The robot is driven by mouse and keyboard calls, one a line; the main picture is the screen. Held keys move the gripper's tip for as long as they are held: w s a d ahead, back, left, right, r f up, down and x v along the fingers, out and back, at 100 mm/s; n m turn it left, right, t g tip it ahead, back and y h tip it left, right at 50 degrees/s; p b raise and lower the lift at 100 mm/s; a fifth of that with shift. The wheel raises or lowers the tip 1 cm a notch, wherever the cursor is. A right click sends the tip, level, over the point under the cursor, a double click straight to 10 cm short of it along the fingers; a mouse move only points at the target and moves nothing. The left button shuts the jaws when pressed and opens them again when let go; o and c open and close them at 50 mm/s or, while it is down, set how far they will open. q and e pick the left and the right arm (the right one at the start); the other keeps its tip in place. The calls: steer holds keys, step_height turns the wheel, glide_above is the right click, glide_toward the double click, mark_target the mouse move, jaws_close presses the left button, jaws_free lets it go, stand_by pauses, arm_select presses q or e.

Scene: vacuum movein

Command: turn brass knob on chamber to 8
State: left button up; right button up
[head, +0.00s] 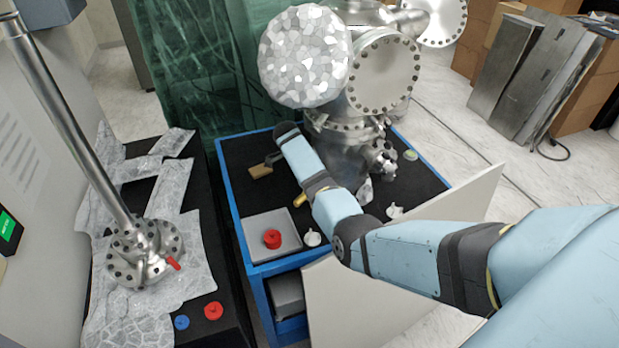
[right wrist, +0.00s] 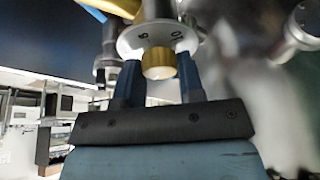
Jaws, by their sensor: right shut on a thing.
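The brass knob (right wrist: 158,63) sits below a pale round dial (right wrist: 161,36) in the right wrist view. Two marks show on the dial: one looks like 10, and the other is too small to read surely. My right gripper (right wrist: 159,78) has its two blue fingers on either side of the knob and is shut on it. In the head view the steel chamber (head: 340,140) stands on the blue-framed cart (head: 228,195). My right arm reaches across in front of the chamber, and I cannot make out its fingers or the knob there. My left gripper is not in view.
A tray (head: 258,222) with a red cap (head: 272,239) lies on the cart near a wooden-looking block (head: 261,170). At left, a steel column (head: 75,125) stands on foil. Metal panels (head: 505,60) lean on boxes at the back right.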

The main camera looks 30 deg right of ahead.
steer(key=m+g+y+b, duration=0.1)
steer(key=m+b, duration=0.1)
steer(key=m, duration=0.1)
steer(key=shift+f+m, duration=0.15)
steer(key=shift+m, duration=0.15)
steer(key=shift+m+g+y+b, duration=0.35)
steer(key=shift+m+b, duration=0.45)
steer(key=shift+m, duration=0.9)
steer(key=o, duration=0.9)
steer(key=shift+r, duration=0.2)
steer(key=b+v, duration=0.1)
steer(key=v, duration=0.5)
steer(key=b+v, duration=0.1)
steer(key=v, duration=0.5)
steer(key=shift+w+d, duration=0.1)
steer(key=shift+d, duration=0.1)
steer(key=shift+f, duration=0.1)
